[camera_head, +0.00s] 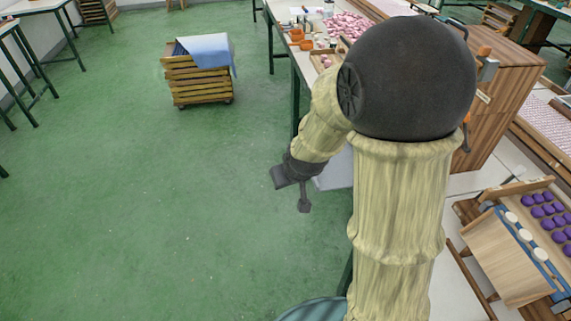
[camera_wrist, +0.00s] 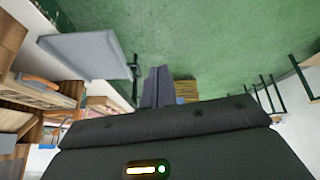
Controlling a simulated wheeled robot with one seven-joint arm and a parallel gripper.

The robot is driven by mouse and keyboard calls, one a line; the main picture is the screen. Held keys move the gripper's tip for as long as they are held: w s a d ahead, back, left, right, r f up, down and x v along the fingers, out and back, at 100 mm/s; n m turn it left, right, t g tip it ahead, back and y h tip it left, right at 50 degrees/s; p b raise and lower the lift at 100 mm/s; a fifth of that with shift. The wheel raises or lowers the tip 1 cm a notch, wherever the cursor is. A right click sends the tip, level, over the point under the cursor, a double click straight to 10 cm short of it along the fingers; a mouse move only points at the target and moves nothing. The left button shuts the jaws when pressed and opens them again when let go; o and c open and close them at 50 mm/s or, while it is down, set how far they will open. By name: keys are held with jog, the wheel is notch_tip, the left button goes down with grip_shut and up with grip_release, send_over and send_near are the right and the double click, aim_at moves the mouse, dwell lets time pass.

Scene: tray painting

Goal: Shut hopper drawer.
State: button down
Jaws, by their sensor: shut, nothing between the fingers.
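My gripper (camera_head: 304,206) hangs over the green floor beside the long table, left of my arm. In the wrist view its two dark fingers (camera_wrist: 157,88) lie close together with nothing between them. A flat grey panel (camera_head: 337,172) juts out near the table, partly hidden behind my arm. It shows more fully in the wrist view (camera_wrist: 90,55), left of and apart from the fingers. I cannot tell whether this panel belongs to the hopper drawer. A brown wooden cabinet (camera_head: 508,90) stands on the table at right, partly covered by my arm. No drawer front is clearly visible.
A slatted wooden crate (camera_head: 198,82) with a blue cloth (camera_head: 205,48) stands on the floor. Pink pieces (camera_head: 350,25) and orange items lie on the table. A wooden rack with purple pieces (camera_head: 548,210) is at right.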

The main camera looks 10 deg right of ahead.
jog(key=w+a+f+n+t+h+b, duration=0.25)
jog(key=w+f, duration=0.35)
jog(key=w, duration=0.4)
jog(key=w+a+f+n+t+h+b, duration=0.25)
jog(key=w+f+t, duration=0.2)
jog(key=w, duration=0.55)
notch_tip(320, 180, down, 10)
jog(key=s+a+n+t+h+b, duration=0.1)
jog(key=s+a+n+h+b, duration=0.1)
jog(key=h, duration=0.6)
jog(key=shift+f+n+h+b, duration=0.15)
jog(key=shift+n+h+b, duration=0.25)
jog(key=shift+n+b, duration=0.25)
jog(key=shift+w, duration=0.1)
jog(key=s+d+x, duration=0.2)
jog(key=x, duration=1)
jog(key=shift+w+d+r, duration=0.25)
jog(key=shift+w+r, duration=0.05)
